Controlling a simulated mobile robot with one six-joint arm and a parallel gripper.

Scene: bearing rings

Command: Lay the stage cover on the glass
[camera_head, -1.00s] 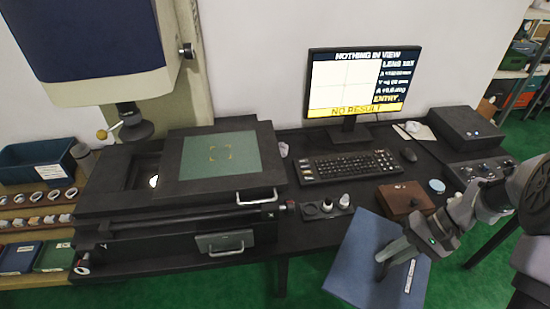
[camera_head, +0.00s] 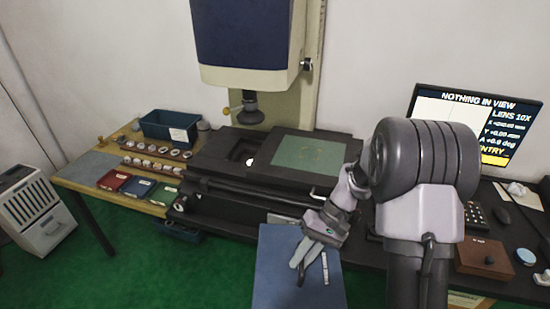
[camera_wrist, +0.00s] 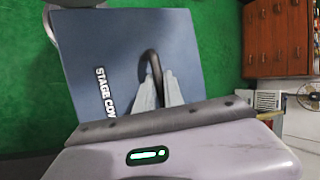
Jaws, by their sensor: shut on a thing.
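The stage cover is a flat blue-grey panel (camera_head: 285,265), lettered "STAGE COV…" in the wrist view (camera_wrist: 115,60). My gripper (camera_head: 312,270) is shut on its dark curved handle, which shows between the fingers in the wrist view (camera_wrist: 153,65). The cover is held out in front of the bench, below and in front of the stage. My arm hides the stage's right edge.
The measuring head and lens (camera_head: 250,108) hang above the stage's left part. A wooden side table (camera_head: 95,160) at left holds rings, a blue bin (camera_head: 170,125) and coloured trays. The monitor (camera_head: 475,120) and a brown box (camera_head: 484,258) are at right. Green floor is open at front left.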

